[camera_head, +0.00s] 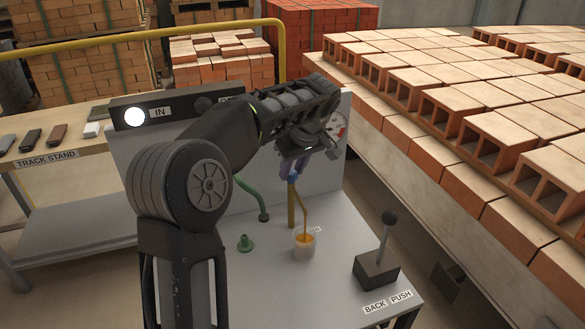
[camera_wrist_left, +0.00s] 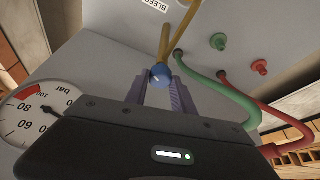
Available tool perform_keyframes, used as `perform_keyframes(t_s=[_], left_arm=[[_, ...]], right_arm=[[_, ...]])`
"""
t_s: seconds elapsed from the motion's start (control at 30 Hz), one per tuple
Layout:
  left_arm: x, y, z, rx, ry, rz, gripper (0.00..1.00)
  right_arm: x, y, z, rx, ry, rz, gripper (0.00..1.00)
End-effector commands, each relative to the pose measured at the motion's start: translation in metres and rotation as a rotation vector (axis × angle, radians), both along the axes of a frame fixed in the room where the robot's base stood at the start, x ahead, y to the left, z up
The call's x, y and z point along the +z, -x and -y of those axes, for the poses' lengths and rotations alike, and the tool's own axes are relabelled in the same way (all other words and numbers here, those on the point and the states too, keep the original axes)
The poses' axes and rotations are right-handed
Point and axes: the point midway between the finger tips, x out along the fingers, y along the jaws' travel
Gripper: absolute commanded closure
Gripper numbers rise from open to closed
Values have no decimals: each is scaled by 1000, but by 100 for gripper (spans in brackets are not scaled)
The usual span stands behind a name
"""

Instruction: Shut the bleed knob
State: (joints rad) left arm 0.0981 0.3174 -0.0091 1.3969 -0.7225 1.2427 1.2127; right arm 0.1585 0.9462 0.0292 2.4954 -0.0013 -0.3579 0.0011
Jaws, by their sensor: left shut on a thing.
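The blue bleed knob (camera_wrist_left: 160,75) sits on a brass pipe (camera_wrist_left: 166,42) in the left wrist view, below the upside-down BLEED label (camera_wrist_left: 156,5). My left gripper (camera_wrist_left: 160,92) has one purple finger on each side of the knob and is shut on it. In the head view the left gripper (camera_head: 294,166) reaches down from my black arm over the pipe, and a bit of the blue knob (camera_head: 293,178) shows under the fingers. A bent brass spout (camera_head: 303,215) runs down into a clear cup (camera_head: 305,248) with orange liquid. My right gripper is not in view.
A pressure gauge (camera_head: 339,124) is on the panel beside the gripper. A green hose (camera_head: 252,192), a green fitting (camera_head: 246,242) and a black lever (camera_head: 384,243) stand on the grey bench. Hollow bricks (camera_head: 470,115) fill the right. A red hose (camera_wrist_left: 232,92) shows in the wrist view.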

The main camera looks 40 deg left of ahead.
Motion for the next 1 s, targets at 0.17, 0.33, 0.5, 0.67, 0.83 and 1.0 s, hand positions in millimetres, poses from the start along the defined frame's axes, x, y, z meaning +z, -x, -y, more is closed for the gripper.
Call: perform_keyframes(t_s=[0.17, 0.33, 0.5, 0.67, 0.83, 1.0], left_arm=[[0, 0, 0, -2, 0, 0, 100], [0, 1, -1, -26, 0, 0, 100], [0, 1, -1, -86, 0, 1, 100], [-1, 1, -1, -181, -1, 1, 100], [0, 2, -2, -317, -1, 3, 100], [1, 3, -3, -475, -1, 2, 100]], right_arm=[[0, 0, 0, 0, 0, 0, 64], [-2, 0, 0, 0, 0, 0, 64], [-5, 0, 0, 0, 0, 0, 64], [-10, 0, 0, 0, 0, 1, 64], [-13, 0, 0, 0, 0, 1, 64], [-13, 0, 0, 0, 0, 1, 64]])
